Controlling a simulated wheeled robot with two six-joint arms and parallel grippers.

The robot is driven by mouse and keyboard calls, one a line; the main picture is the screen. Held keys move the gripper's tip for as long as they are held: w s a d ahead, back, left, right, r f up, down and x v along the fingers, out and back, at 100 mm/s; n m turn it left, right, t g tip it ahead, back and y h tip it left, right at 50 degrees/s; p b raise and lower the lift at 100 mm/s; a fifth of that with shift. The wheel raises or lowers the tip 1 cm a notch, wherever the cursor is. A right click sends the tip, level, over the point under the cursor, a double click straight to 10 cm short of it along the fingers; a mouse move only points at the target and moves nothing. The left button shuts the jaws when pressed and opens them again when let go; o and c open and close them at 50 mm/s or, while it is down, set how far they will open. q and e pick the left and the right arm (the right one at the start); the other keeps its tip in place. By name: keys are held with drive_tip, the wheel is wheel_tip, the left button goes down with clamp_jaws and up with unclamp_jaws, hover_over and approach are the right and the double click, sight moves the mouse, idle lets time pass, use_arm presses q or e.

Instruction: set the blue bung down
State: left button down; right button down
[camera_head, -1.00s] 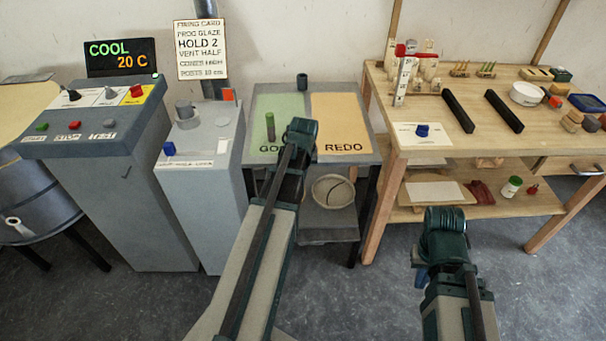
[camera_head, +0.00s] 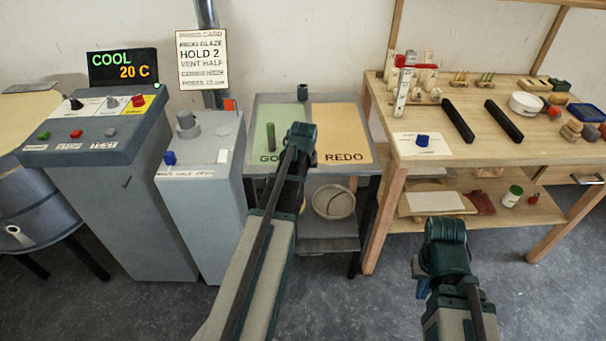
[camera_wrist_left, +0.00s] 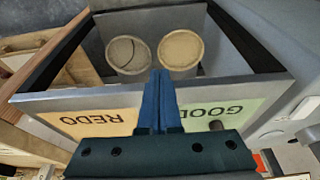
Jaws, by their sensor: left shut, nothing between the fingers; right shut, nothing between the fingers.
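One blue piece (camera_head: 423,140), stubby and upright, stands on a white card on the wooden bench. Another blue piece (camera_head: 169,157) sits at the front left of the grey pedestal top. I cannot tell which is the bung. My left gripper shows in the left wrist view (camera_wrist_left: 160,75) with its blue fingers together and empty, over the GOOD/REDO table (camera_wrist_left: 80,102). In the head view its fingers are hidden behind the wrist. My right gripper (camera_head: 422,288) is low in front of the bench, shut and empty, its fingers mostly hidden. Neither gripper touches a blue piece.
A dark greenish peg (camera_head: 271,137) stands on the green GOOD area. Two round vessels, one of them cracked (camera_wrist_left: 128,54), stand on the table's lower shelf. Black bars (camera_head: 457,119) lie on the bench. A control console (camera_head: 95,135) stands left. The REDO area (camera_head: 342,125) is clear.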

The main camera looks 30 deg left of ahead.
use_arm(q)
drive_tip(key=s+d+r+p, duration=0.3)
drive_tip(key=s+r+p, duration=0.2)
drive_tip(key=r+p, duration=0.4)
drive_tip(key=shift+r+p, duration=0.35)
drive_tip(key=shift+d, duration=0.1)
